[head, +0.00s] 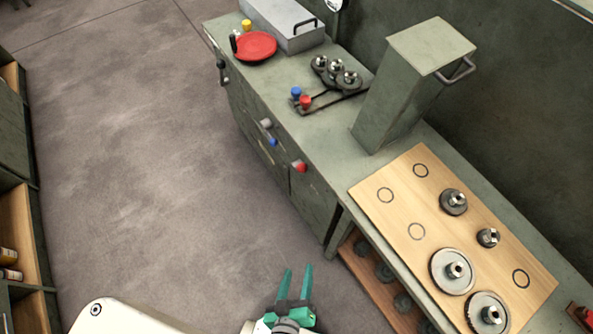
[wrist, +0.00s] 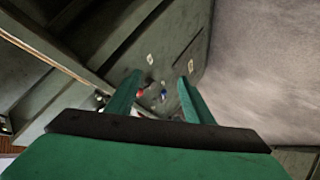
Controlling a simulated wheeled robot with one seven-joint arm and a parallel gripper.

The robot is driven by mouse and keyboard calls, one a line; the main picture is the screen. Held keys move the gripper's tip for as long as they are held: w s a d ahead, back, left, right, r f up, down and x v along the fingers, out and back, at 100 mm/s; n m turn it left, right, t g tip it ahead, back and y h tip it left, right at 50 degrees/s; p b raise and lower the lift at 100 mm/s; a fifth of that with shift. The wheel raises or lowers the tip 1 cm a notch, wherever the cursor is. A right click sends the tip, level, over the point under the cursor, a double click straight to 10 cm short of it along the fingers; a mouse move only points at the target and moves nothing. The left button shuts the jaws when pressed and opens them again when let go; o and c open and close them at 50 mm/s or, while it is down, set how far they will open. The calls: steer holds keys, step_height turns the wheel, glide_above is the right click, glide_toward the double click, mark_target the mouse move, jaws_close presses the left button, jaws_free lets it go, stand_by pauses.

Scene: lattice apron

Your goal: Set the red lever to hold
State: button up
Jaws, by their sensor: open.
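A red-tipped lever (head: 299,166) sticks out from the front of the grey-green cabinet in the head view. A blue-tipped lever (head: 271,141) is beside it, to the upper left. In the wrist view the red tip (wrist: 140,93) and the blue tip (wrist: 163,95) show small between my fingers, some way off. My gripper (head: 298,268) has green fingers, is open and holds nothing. It is below the red lever in the head view, apart from it. Small pale plates show on the cabinet front in the wrist view, too small to read. The lever's setting cannot be read.
A wooden board (head: 397,217) with several gears lies on the counter at the right, above an open shelf (head: 372,285). A tall grey-green box (head: 398,85) and small red (head: 305,102) and blue (head: 296,91) knobs stand on the counter. The floor (head: 140,160) is clear.

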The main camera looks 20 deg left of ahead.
steer(key=w+a+f+n+g+h, duration=0.25)
steer(key=w+a+f+n, duration=0.25)
steer(key=w+f+n, duration=0.7)
steer(key=w+a+r+n+t+h, duration=0.2)
steer(key=w+a+n+t+h, duration=0.15)
steer(key=w+n, duration=0.25)
step_height(320, 180, up, 11)
steer(key=n+t+h, duration=0.3)
steer(key=n+h, duration=0.1)
glide_above(296, 171)
steer(key=s+d, duration=0.2)
steer(key=s, duration=0.1)
steer(key=shift+w+a, duration=0.1)
steer(key=shift+a, duration=0.15)
jaws_close()
steer(key=shift+a+y, duration=0.2)
steer(key=shift+y, duration=0.2)
